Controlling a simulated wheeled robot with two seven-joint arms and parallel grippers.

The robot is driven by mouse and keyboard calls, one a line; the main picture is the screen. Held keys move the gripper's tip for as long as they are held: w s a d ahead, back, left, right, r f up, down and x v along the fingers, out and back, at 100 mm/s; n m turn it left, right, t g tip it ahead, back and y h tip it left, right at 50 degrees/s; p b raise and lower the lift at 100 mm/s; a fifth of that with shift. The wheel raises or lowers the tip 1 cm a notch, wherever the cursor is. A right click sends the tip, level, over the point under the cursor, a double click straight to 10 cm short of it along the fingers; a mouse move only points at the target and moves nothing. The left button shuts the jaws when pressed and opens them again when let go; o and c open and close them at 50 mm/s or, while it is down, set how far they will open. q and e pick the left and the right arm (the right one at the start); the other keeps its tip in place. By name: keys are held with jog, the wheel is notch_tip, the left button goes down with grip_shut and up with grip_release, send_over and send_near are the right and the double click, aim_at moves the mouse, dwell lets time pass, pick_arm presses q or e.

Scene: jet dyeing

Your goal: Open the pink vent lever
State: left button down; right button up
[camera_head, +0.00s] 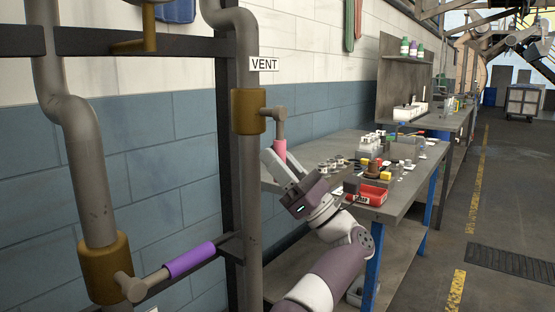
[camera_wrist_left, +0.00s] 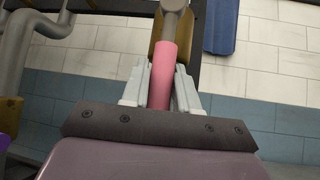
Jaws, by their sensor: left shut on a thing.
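The pink vent lever (camera_head: 280,150) hangs down from the brass valve (camera_head: 248,111) on the grey vertical pipe, just below the VENT sign (camera_head: 264,64). My left gripper (camera_head: 274,166) is shut around the pink lever's lower part. In the left wrist view, the pink grip (camera_wrist_left: 161,78) runs between the two pale fingers (camera_wrist_left: 160,88), one on each side. The valve body (camera_wrist_left: 157,32) shows behind the lever's top there. The lever's lower end is hidden by the gripper. My right gripper is not in view.
A second brass valve (camera_head: 103,267) with a purple lever (camera_head: 190,260) sits at lower left. A dark frame post (camera_head: 228,170) stands beside the vent pipe. A workbench (camera_head: 400,205) with a red bin (camera_head: 367,195) and small items stands right of my arm. The floor farther right is open.

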pick_arm(q)
jog(key=shift+w+d+f, duration=0.1)
jog(key=shift+d+f, duration=0.05)
jog(key=shift+f, duration=0.25)
jog(key=c, duration=0.9)
grip_release()
jog(key=shift+c, duration=0.2)
jog(key=shift+r, duration=0.2)
jog(key=v, duration=1.2)
jog(key=shift+d+f+p, duration=0.25)
jog(key=shift+f+p, duration=0.05)
jog(key=shift+p, duration=0.05)
